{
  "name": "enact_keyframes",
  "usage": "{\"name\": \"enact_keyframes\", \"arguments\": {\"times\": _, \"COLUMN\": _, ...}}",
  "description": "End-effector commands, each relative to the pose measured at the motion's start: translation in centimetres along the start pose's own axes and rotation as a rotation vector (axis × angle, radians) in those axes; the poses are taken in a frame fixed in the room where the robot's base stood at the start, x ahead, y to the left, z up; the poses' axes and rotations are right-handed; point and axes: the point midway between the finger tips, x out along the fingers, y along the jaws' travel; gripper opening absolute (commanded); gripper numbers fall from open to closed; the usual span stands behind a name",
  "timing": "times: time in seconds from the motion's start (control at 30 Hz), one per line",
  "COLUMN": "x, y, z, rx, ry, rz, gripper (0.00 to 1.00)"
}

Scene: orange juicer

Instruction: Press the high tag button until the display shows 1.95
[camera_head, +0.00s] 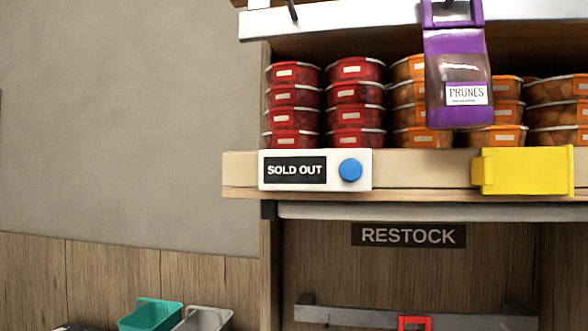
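A white tag (366,178) is fixed to the front edge of the upper shelf, near its left end. Its black display (296,170) reads "SOLD OUT" in white letters. A round blue button (350,170) sits on the tag to the right of the display. Nothing touches or covers the button. No number shows on the display. My gripper is not in view, so its distance from the button cannot be told.
A yellow holder (528,171) is on the same shelf edge (425,172) to the right. A purple prunes bag (457,75) hangs above. Red tubs (356,94) and orange tubs stand behind. A "RESTOCK" sign (408,235) is below. Baskets (150,314) stand lower left.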

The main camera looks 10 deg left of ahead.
Motion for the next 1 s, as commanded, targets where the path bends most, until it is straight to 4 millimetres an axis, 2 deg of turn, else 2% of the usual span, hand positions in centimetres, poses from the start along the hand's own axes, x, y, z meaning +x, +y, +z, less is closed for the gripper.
{"name": "enact_keyframes", "arguments": {"times": 0.03, "x": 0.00, "y": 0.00, "z": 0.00, "rx": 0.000, "ry": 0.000, "rz": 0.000, "gripper": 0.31}}
{"name": "enact_keyframes", "arguments": {"times": 0.2, "x": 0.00, "y": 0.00, "z": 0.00, "rx": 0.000, "ry": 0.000, "rz": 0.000, "gripper": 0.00}}
{"name": "enact_keyframes", "arguments": {"times": 1.0, "x": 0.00, "y": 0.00, "z": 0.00, "rx": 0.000, "ry": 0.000, "rz": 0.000, "gripper": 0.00}}
